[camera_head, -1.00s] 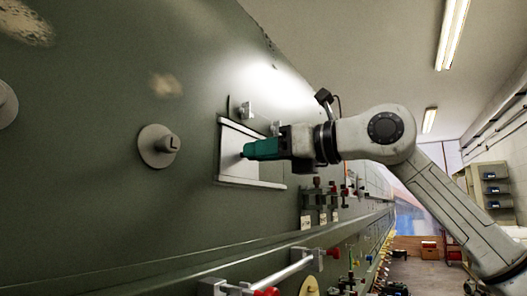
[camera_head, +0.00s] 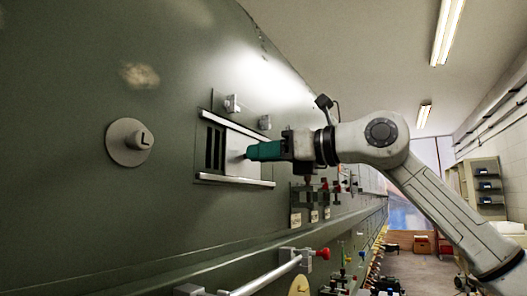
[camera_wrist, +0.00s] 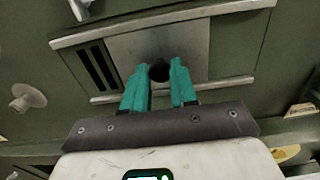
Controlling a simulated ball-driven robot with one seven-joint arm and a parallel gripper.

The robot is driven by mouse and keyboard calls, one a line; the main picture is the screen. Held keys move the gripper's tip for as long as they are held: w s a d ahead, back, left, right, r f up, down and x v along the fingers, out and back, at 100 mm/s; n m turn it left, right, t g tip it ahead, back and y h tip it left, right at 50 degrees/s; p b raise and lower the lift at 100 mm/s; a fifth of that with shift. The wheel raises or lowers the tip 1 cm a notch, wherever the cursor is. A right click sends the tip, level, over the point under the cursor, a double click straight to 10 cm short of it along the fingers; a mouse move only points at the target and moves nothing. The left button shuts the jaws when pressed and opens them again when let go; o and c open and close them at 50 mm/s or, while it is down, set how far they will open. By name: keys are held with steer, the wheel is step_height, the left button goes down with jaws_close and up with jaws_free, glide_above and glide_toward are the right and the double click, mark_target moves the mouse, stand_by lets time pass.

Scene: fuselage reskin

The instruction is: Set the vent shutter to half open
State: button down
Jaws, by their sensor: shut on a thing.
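The vent shutter (camera_head: 237,168) is a pale metal plate between two rails on the green wall. It also shows in the wrist view (camera_wrist: 198,45). It covers the middle and right of the vent. Several dark vent slots (camera_head: 214,148) are uncovered at its left, and they show in the wrist view (camera_wrist: 96,66) too. My gripper (camera_head: 249,153) has teal fingers and is shut on the shutter's dark round knob (camera_wrist: 159,70). The fingers stand on either side of the knob, partly hiding it in the head view.
Small brackets (camera_head: 232,104) stick out above the vent. A horizontal bar (camera_head: 268,276) and several small fittings lie below. The aisle at right is open.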

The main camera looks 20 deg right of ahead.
steer(key=c, duration=0.9)
jaws_free()
steer(key=b+v, duration=0.3)
steer(key=v, duration=0.7)
steer(key=shift+s+d, duration=0.2)
steer(key=shift+s, duration=0.15)
